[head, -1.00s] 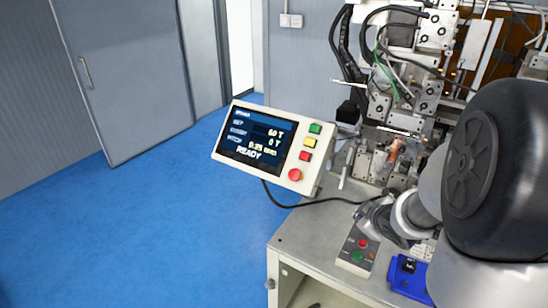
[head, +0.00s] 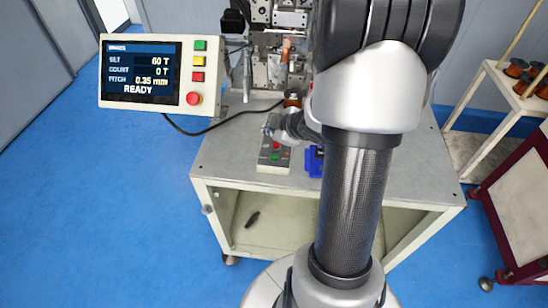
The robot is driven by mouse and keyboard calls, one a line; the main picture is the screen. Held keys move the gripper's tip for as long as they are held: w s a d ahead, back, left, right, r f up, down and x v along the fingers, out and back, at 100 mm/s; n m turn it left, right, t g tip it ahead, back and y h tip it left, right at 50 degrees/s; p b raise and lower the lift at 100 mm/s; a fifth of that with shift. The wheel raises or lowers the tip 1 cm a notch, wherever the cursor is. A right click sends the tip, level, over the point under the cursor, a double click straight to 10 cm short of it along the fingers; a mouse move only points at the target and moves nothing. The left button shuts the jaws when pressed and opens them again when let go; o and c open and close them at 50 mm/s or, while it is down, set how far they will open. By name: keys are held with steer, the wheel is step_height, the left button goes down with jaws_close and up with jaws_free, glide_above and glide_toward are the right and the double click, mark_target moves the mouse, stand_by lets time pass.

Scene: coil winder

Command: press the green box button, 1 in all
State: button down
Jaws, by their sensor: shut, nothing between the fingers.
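The grey button box (head: 265,164) lies on the machine table, left of my forearm. Its green button (head: 275,157) shows near the box's front end, with a red button (head: 277,143) behind it. My gripper (head: 268,129) is shut and empty, over the far end of the box behind both buttons. The green button looks uncovered, and the gripper appears apart from it; the exact height of the fingertips is hard to tell. My arm hides part of the table and machine to the right.
A control panel (head: 148,113) stands at the left, its screen reading READY and count 0 T, with its own green, yellow and red buttons. A blue fixture (head: 315,163) sits right of the box. A cable (head: 215,125) crosses the table. A spool rack (head: 500,95) stands at right.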

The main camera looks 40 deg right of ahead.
mark_target(272, 158)
step_height(272, 158, down, 8)
steer(key=b, duration=0.6)
steer(key=shift+r+b, duration=0.15)
steer(key=shift+b, duration=0.25)
stand_by(0.7)
steer(key=shift+f+b, duration=0.3)
steer(key=shift+f, duration=0.1)
